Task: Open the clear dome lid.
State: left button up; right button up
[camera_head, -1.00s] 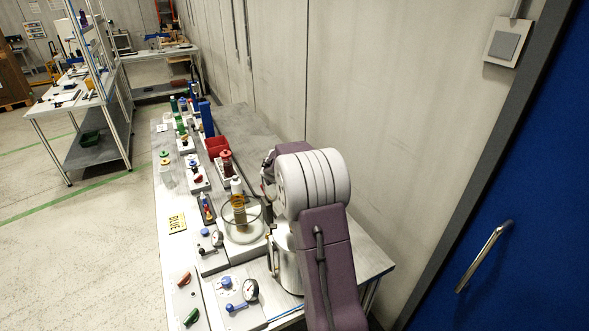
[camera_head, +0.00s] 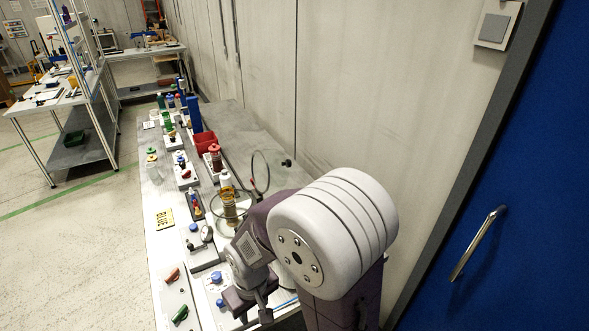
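The clear dome lid (camera_head: 268,158) stands tipped up and back on the wall side of its round clear base (camera_head: 218,226). Its rim shows as a thin dark ring, and a black knob (camera_head: 287,162) sticks out on its far side. A bottle with amber contents (camera_head: 228,204) stands upright at the base. My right gripper (camera_head: 252,303) is low at the near end of the bench, in front of the base and apart from the lid. It points down, and its fingers are too unclear to tell open from shut. My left gripper is out of view.
A panel with blue knobs (camera_head: 216,276) lies beside my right gripper. Red and green handles (camera_head: 180,314) are to its left. A gauge (camera_head: 207,233), a "BLUE" sign (camera_head: 165,219) and a red bin (camera_head: 204,142) stand farther along. The wall closes off the right side.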

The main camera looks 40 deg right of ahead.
aim_at(288, 163)
jog(key=k+l+z, duration=0.2)
jog(key=l, duration=0.6)
jog(key=l+z, duration=0.15)
jog(key=l, duration=0.6)
jog(key=i, duration=0.05)
